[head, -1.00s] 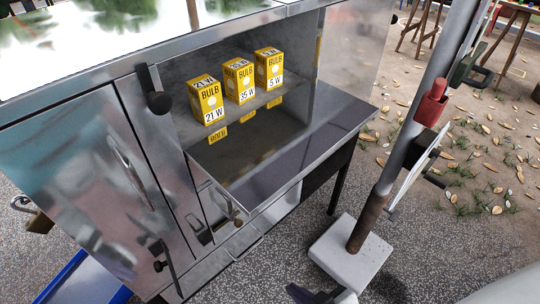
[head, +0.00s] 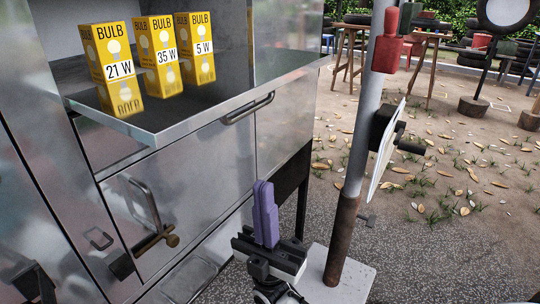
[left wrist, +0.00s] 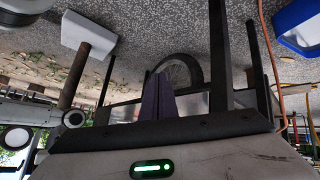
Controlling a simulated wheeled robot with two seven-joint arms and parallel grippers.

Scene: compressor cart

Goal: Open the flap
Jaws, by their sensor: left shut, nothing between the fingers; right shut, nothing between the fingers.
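The flap (head: 190,115) is a metal panel on the cart front. It is folded down and juts out level below the bulb compartment, with a bar handle (head: 248,108) at its front edge. My left gripper (left wrist: 157,92) is shut and empty in the left wrist view.
Three yellow bulb boxes, 21 W (head: 116,70), 35 W (head: 161,55) and 5 W (head: 197,48), stand in the compartment. A lower door has a handle (head: 147,205) and a brass knob. A pole (head: 362,120) on a white base (head: 335,285) stands to the right. Leafy ground lies beyond.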

